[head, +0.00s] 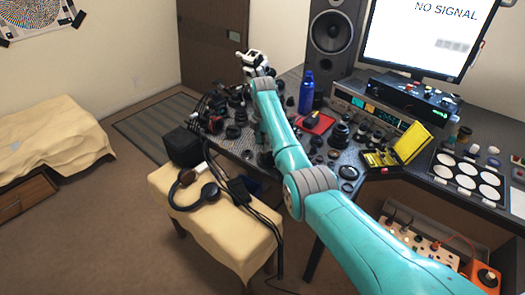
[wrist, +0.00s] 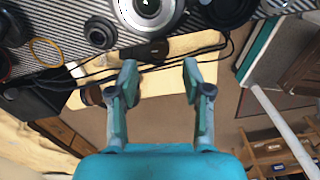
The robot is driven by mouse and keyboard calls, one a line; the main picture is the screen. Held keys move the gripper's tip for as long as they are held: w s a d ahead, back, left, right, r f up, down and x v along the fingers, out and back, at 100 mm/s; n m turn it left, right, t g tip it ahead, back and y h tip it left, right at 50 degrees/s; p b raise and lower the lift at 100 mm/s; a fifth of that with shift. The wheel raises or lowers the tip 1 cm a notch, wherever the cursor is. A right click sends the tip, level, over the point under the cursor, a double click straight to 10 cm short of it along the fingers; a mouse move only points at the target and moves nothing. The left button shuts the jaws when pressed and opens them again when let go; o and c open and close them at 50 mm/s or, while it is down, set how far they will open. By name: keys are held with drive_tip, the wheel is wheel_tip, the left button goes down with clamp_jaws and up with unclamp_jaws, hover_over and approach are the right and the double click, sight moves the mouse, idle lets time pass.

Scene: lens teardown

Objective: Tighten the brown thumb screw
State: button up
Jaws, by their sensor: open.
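I cannot make out a brown thumb screw in either view. My gripper (wrist: 160,72) is open, with its two fingers apart and nothing between them. In the head view my gripper (head: 254,62) is raised at the far left end of the desk, above the dark lens parts. In the wrist view a silver-rimmed lens part (wrist: 150,10) lies on the patterned desk top beyond the fingertips, cut off by the upper edge. A small dark round part (wrist: 101,32) lies to its left.
A stool with a cream cloth (head: 232,235) bears headphones (head: 198,196) and black cables beside the desk. A blue bottle (head: 306,92), a red tray (head: 315,124) and a yellow case (head: 411,144) stand on the crowded desk. A speaker (head: 333,38) stands behind.

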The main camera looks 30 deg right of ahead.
sight(263, 153)
drive_tip(key=shift+f, duration=2.2)
clamp_jaws()
